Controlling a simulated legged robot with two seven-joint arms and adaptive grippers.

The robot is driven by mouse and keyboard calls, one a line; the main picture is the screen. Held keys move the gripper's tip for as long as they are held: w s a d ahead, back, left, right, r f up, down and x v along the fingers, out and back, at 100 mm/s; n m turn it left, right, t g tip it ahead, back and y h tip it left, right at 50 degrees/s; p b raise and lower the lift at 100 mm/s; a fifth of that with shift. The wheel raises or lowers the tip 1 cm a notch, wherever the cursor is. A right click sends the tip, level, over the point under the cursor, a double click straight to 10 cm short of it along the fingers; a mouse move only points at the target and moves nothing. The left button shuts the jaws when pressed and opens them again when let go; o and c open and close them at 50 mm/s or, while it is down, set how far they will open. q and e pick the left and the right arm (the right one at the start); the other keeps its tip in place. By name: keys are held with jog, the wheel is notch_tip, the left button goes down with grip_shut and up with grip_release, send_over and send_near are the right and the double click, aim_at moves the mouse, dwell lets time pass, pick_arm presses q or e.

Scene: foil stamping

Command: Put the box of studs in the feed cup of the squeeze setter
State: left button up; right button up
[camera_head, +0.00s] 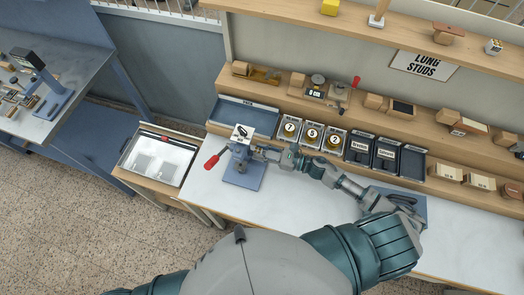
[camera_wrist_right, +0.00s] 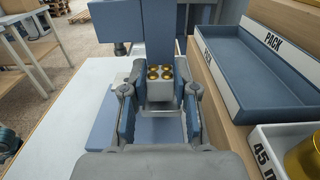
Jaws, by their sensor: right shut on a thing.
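The squeeze setter (camera_head: 243,172), blue with a red lever handle (camera_head: 212,161), stands on the left end of the white bench. Its blue column (camera_wrist_right: 145,35) fills the top middle of the right wrist view. My right gripper (camera_head: 257,153) is at the setter's right side. In the right wrist view its fingers (camera_wrist_right: 160,98) are shut on the box of studs (camera_wrist_right: 161,91), a small light-grey box with several gold studs on top. The box is upright, close in front of the column. I cannot make out the feed cup or whether the box touches it. My left gripper is not in view.
A blue PACK tray (camera_head: 247,116) lies behind the setter; its rim is close to the right of the gripper in the wrist view. Numbered stud bins (camera_head: 311,134) and dark bins (camera_head: 385,154) line the bench's back. White bench top (camera_head: 300,205) is clear in front.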

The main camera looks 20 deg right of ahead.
jog(key=shift+s+d+f, duration=0.1)
jog(key=shift+f, duration=0.2)
jog(key=o, duration=1)
jog(key=shift+d, duration=0.2)
jog(key=shift+s+d, duration=0.15)
jog(key=shift+d, duration=0.05)
jog(key=b+v, duration=0.2)
jog(key=v, duration=0.9)
jog(key=shift+s+d+r, duration=0.1)
